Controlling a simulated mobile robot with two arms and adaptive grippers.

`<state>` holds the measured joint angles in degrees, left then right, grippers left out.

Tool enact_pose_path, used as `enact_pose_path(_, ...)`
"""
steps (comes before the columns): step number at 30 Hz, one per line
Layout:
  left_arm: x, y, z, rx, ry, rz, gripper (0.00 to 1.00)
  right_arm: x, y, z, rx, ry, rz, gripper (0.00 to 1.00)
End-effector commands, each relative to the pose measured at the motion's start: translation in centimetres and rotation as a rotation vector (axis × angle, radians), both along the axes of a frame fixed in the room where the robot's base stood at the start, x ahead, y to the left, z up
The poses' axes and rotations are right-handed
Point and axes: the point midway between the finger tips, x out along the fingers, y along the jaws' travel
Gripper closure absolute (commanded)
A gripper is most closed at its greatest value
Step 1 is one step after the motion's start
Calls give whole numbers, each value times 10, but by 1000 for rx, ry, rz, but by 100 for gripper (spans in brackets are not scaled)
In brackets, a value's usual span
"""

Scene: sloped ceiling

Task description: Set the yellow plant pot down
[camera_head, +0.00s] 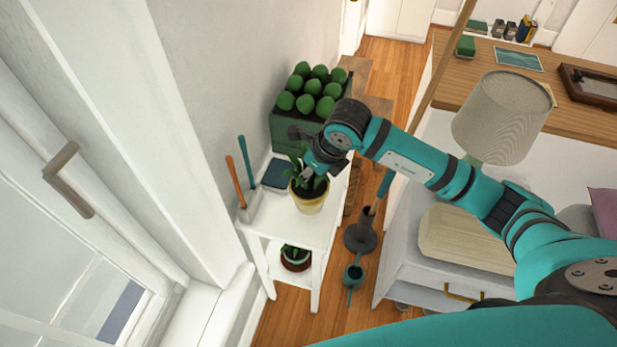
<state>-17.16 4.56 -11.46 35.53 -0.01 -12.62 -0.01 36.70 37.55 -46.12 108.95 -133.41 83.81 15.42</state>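My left gripper is not in view.
A green crate of round green plants (311,95) stands behind. Two hand tools (241,180) and a dark flat item (277,173) are on the stand. Another pot (295,258) is on the lower shelf. A lamp (500,117), a white cabinet and a window flank the stand.

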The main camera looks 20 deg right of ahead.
Motion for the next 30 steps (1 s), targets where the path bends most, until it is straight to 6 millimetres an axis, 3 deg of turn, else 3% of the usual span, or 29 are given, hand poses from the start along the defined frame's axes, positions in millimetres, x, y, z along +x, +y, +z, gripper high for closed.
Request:
enact_pose_path(10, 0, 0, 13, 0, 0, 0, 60, 3, 0, -31, 3, -1, -1, 100)
enact_pose_path(20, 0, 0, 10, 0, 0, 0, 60, 3, 0, -35, 2, -3, 0, 100)
enact_pose_path(21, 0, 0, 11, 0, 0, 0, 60, 2, 0, -37, 1, 1, 0, 76)
enact_pose_path(26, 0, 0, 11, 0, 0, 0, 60, 2, 0, -36, 1, 1, 0, 56)
enact_pose_path(30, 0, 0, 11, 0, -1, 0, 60, 2, 0, -36, 1, 1, 0, 56)
